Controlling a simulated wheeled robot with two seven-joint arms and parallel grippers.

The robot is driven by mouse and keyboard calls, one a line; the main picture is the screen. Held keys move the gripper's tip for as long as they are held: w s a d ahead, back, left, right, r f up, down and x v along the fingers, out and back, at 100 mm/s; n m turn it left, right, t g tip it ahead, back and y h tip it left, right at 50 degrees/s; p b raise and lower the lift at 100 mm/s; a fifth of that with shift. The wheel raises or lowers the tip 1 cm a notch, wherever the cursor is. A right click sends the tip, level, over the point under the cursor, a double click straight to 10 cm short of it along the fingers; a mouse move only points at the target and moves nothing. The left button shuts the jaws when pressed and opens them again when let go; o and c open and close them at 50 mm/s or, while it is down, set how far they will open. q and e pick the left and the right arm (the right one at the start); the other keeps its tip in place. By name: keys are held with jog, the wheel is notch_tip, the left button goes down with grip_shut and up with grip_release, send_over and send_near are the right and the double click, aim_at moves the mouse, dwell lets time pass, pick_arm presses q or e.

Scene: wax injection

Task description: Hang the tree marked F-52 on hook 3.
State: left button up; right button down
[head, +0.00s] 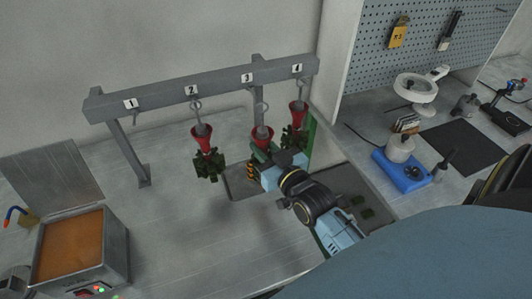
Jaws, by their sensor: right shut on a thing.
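The grey rack (215,85) carries hooks labelled 1 to 4. A tree with a red cup and dark green branches (207,165) hangs at hook 2, and a similar tree (298,115) hangs at hook 4. My right gripper (264,165) is shut on a third tree, whose red cup (262,134) stands just above the jaws. Its wire loop is below and slightly right of the 3 label (247,78); I cannot tell whether it is on the hook. The gripper hides most of its branches. No F-52 mark is legible. My left gripper is not in view.
Hook 1 (134,115) is empty. A grey tray (365,186) with small green pieces lies beneath my right arm. An open box of orange wax (70,245) stands at lower left. A blue device (402,170) stands at right. The bench at centre left is clear.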

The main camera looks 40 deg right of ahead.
jog(key=w+d+b, duration=0.1)
jog(key=w+b, duration=0.2)
jog(key=w, duration=0.4)
jog(key=shift+w+d+f, duration=0.15)
jog(key=shift+d+f, duration=0.2)
jog(key=shift+d, duration=0.05)
dwell(0.4)
dwell(0.5)
jog(key=c, duration=1.1)
grip_release()
jog(key=shift+c, duration=0.2)
jog(key=shift+f, duration=0.1)
jog(key=s, duration=1.3)
jog(key=shift+s+a, duration=0.2)
jog(key=shift+s, duration=0.05)
